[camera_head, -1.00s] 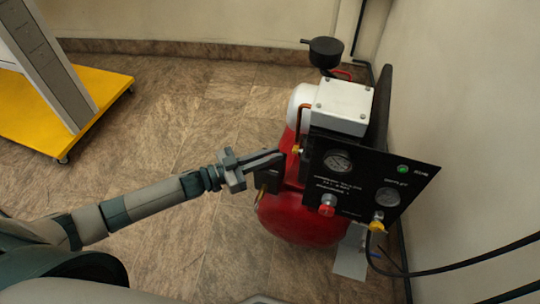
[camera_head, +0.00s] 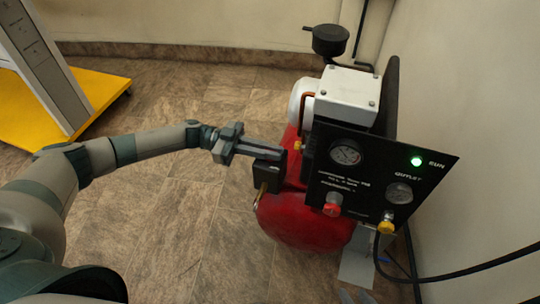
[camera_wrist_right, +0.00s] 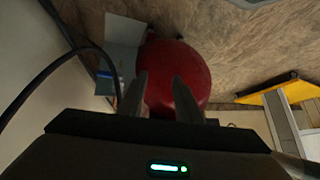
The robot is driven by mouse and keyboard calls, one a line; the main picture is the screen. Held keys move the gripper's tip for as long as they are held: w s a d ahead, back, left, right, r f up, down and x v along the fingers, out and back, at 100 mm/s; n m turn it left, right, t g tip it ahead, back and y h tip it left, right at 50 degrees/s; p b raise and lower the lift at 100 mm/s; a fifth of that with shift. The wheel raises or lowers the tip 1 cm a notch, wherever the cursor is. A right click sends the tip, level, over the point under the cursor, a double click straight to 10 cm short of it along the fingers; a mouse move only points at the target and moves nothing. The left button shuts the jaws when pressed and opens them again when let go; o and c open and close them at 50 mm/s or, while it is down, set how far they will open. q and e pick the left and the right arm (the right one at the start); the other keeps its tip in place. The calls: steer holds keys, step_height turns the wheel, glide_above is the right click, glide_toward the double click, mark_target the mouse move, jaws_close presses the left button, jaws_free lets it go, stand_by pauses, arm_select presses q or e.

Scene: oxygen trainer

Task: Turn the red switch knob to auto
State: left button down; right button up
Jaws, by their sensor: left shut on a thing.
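A black switch box (camera_head: 268,175) stands on the left side of the red compressor tank (camera_head: 305,215). My left gripper (camera_head: 282,152) reaches in from the left, with its fingers at the top of this box. It is shut on what appears to be the red switch knob; the fingers hide the knob, and its setting cannot be read. My right gripper (camera_wrist_right: 158,78) is open and empty in the right wrist view, with the red tank (camera_wrist_right: 180,65) beyond its fingers.
The black panel (camera_head: 375,185) carries gauges, a lit green RUN lamp (camera_head: 417,162), another red knob (camera_head: 333,204) and a yellow fitting (camera_head: 386,225) with a black hose (camera_head: 460,272). A wall is close on the right. A yellow wheeled base (camera_head: 95,95) stands at left.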

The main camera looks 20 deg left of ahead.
arm_select(q)
steer(key=shift+r+m+g+b, duration=0.1)
steer(key=shift+m+g+b, duration=0.25)
steer(key=shift+g, duration=0.35)
arm_select(e)
steer(key=shift+w+a+r+t, duration=0.4)
steer(key=shift+a+t, duration=0.1)
steer(key=shift+a, duration=0.1)
arm_select(q)
steer(key=c, duration=1.8)
jaws_free()
steer(key=shift+d, duration=0.1)
steer(key=shift+c, duration=0.2)
